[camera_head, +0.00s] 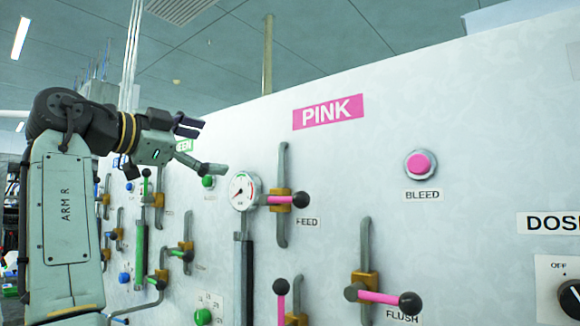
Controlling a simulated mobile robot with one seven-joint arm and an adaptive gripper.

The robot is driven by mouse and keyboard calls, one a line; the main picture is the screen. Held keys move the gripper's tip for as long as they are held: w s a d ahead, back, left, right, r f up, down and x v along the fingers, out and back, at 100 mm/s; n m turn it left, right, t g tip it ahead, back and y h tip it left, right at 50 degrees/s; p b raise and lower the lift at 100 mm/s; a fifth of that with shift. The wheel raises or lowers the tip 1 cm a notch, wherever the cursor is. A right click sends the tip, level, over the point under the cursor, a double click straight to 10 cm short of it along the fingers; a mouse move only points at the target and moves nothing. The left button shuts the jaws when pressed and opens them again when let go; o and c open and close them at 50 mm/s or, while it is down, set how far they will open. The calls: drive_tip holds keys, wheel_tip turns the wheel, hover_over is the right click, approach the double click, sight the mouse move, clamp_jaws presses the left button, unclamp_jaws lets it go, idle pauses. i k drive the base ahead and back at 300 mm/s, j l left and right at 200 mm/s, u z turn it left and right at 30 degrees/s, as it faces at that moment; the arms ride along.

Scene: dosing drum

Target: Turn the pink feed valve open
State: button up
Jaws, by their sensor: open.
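The pink feed valve (279,200) is on the white panel, above the label FEED. It has a brass-coloured body on a vertical grey pipe and a pink lever with a black ball knob (300,200). The lever points sideways to the right, across the pipe. My gripper (214,147) is at the upper left of the valve, with its fingers spread and nothing between them. It appears apart from the valve, but its distance from the panel is hard to judge.
A round gauge (243,191) sits just left of the feed valve. Below are the flush valve (365,284) and another pink-handled valve (282,305). A pink BLEED button (420,164) is at the right. Green and blue valve groups are at the left, partly behind my arm.

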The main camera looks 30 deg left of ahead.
sight(300, 199)
drive_tip(key=k+j, duration=0.1)
drive_tip(key=k, duration=0.4)
drive_tip(key=k+j, duration=0.1)
drive_tip(key=k, duration=0.4)
